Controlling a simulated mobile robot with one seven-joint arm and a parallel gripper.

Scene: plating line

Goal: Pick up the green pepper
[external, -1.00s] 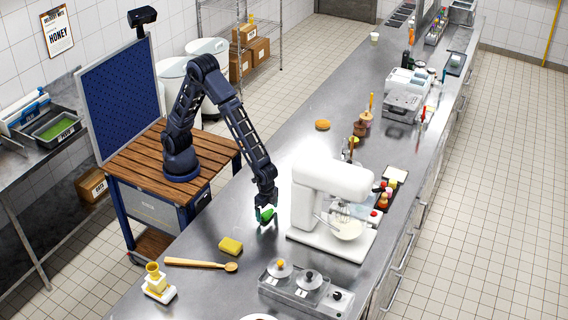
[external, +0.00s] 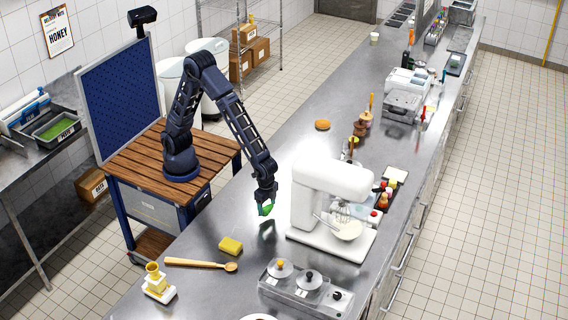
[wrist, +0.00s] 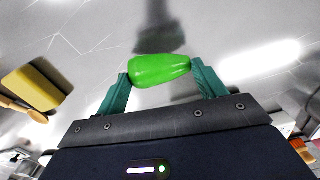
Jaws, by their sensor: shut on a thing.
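The green pepper (wrist: 160,70) is bright green and lies crosswise between the two teal fingers of my gripper (wrist: 160,80) in the wrist view. The fingers touch it at both ends. In the external view my gripper (external: 266,207) points down over the steel counter left of the white mixer, and the pepper (external: 267,209) shows as a small green patch between the fingers. A dark shadow lies on the counter below, and the pepper appears held a little above the surface.
The white stand mixer (external: 325,200) stands close on the right. A yellow sponge (external: 231,245) and a wooden spoon (external: 200,264) lie nearer the camera on the left. A burner unit (external: 305,285) stands at the front. The counter behind the gripper is mostly clear.

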